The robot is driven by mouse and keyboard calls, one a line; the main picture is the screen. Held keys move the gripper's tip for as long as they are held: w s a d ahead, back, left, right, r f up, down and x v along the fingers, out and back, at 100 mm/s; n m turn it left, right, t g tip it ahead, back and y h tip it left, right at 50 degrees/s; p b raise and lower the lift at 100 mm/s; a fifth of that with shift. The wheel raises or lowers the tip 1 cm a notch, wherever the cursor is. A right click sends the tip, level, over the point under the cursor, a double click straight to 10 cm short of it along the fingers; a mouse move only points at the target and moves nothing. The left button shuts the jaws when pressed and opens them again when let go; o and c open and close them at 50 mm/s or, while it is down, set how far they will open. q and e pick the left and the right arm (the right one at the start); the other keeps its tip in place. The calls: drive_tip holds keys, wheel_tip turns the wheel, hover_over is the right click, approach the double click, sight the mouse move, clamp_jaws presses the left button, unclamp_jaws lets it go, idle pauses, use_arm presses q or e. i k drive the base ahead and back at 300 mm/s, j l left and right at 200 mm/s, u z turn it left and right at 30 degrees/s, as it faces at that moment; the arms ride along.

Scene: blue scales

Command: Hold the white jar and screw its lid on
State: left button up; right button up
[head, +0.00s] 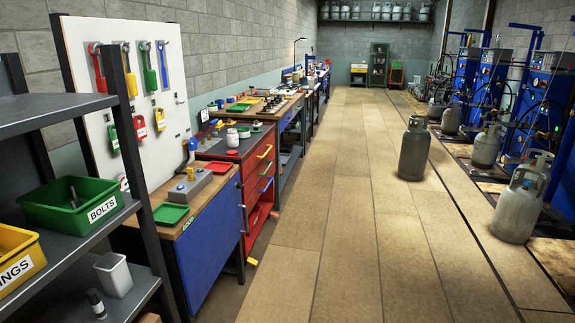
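A small white jar (232,138) stands upright on the top of the red cabinet, left of the picture's middle. It is far off and small, so I cannot tell whether a lid is on it. A second whitish item (244,132) is right behind it. I cannot make out a separate lid for certain. Neither of my grippers is in view.
The red drawer cabinet (261,171) stands beyond a blue-fronted workbench (211,240) with a green tray (171,213). A dark shelf (60,110) with a green BOLTS bin (75,203) is near left. Gas cylinders (414,150) stand right. The middle floor (320,200) is clear.

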sight(232, 135)
drive_tip(key=i+u, duration=0.15)
drive_tip(key=i, duration=0.45)
drive_tip(key=i+l+u, duration=0.15)
drive_tip(key=i, duration=0.4)
drive_tip(key=i+l+u, duration=0.15)
drive_tip(key=i, duration=0.45)
drive_tip(key=i+l+u, duration=0.3)
drive_tip(key=i+u, duration=0.2)
drive_tip(key=i+l+u, duration=0.7)
drive_tip(key=l+u, duration=0.3)
drive_tip(key=i+l, duration=0.05)
drive_tip(key=l, duration=0.05)
